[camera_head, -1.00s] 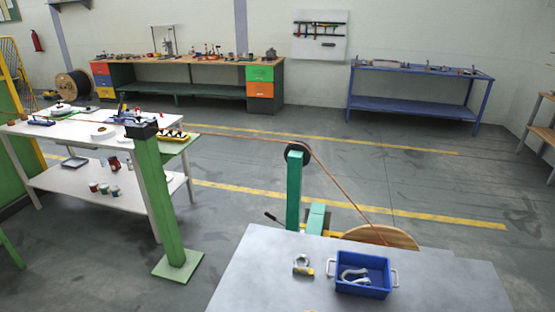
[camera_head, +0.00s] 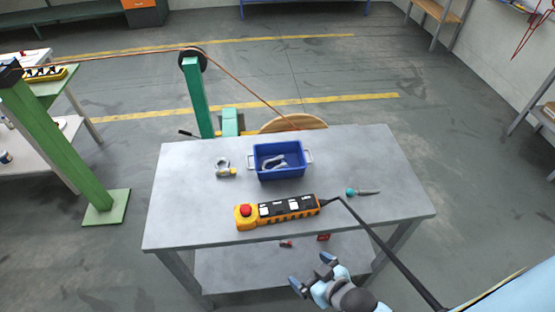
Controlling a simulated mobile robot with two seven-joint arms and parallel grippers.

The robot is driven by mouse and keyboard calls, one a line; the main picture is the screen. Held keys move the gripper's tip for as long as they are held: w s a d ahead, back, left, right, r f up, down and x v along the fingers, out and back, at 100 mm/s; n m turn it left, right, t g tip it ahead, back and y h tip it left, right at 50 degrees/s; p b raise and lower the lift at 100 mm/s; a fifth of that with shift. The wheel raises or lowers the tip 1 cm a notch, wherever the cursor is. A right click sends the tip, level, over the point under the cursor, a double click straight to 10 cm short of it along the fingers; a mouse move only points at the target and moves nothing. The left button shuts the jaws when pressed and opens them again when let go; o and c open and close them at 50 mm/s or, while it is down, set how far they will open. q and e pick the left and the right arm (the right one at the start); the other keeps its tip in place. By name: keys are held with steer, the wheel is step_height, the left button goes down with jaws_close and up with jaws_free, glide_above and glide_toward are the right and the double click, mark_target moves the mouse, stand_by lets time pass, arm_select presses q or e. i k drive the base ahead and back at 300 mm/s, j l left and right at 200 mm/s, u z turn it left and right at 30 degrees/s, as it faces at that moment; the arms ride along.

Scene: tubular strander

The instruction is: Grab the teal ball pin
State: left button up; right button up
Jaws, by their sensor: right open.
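The teal ball pin (camera_head: 352,192) lies on the right part of the grey table top, with its teal end to the left and a thin grey shaft to the right. My right gripper (camera_head: 310,271) is open and empty. In the picture it is below the pin and to its left, in front of the table's near edge and apart from the pin. My left gripper is not in view.
On the grey table (camera_head: 190,195) are a yellow pendant control (camera_head: 278,210) with a black cable running right, a blue bin (camera_head: 281,172) holding metal shackles, and a loose shackle (camera_head: 225,168). Small red items sit on the lower shelf (camera_head: 235,268). The table's right end is clear.

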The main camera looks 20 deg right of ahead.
mark_target(349, 193)
steer(key=z, duration=1.4)
steer(key=l+u, duration=0.2)
steer(key=u, duration=0.25)
steer(key=l+u, duration=0.2)
steer(key=u, duration=0.25)
steer(key=k+l+u, duration=0.15)
steer(key=u, duration=0.3)
